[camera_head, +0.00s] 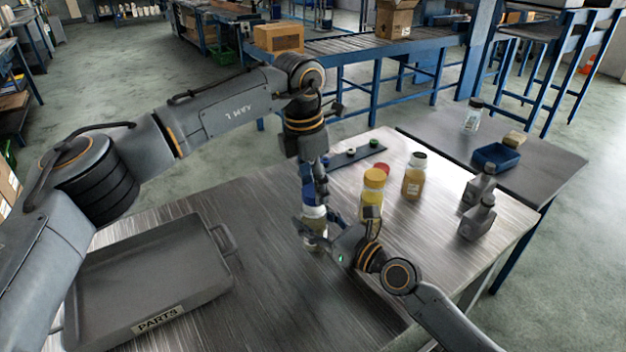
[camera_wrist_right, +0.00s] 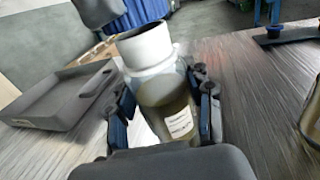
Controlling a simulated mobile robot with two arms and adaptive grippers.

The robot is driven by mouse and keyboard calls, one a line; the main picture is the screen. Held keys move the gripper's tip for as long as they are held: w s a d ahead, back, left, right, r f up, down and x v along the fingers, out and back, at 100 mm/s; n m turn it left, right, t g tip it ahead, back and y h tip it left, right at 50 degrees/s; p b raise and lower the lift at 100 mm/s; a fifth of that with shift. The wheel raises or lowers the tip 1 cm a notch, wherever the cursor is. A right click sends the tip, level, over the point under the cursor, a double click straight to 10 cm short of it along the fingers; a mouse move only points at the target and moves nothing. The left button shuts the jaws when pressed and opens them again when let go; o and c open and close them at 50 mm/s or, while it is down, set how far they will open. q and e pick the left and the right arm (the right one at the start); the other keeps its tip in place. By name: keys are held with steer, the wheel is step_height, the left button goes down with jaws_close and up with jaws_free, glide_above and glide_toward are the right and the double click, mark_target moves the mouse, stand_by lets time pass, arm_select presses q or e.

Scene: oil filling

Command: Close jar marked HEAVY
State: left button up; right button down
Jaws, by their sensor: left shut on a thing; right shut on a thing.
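A jar (camera_head: 314,238) with a pale neck and yellowish contents stands upright on the metal table. My right gripper (camera_head: 322,240) is shut around its body. In the right wrist view the jar (camera_wrist_right: 162,88) shows a white neck and a small label, too small to read. My left gripper (camera_head: 314,178) points down just above the jar, shut on what looks like a blue lid (camera_head: 314,192). A blue ribbed shape, probably this lid (camera_wrist_right: 143,12), shows behind the neck in the right wrist view. Whether lid and neck touch is unclear.
A grey PARTS tray (camera_head: 150,270) lies left. A dark strip (camera_head: 362,153) with small lids lies behind. Grey bottles (camera_head: 477,218) stand near the right edge.

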arm_select(q)
steer(key=shift+f, duration=0.45)
steer(key=shift+f, duration=0.55)
stand_by(0.3)
steer(key=m, duration=0.7)
steer(key=shift+g, duration=0.4)
steer(key=m, duration=0.6)
steer(key=shift+w+g, duration=0.1)
steer(key=shift+g, duration=0.2)
steer(key=m, duration=0.4)
steer(key=m+y, duration=0.1)
steer(key=m, duration=0.3)
steer(key=shift+g, duration=0.3)
steer(key=m, duration=0.4)
steer(key=shift+d, duration=0.1)
steer(key=m, duration=0.4)
steer(key=shift+y, duration=0.4)
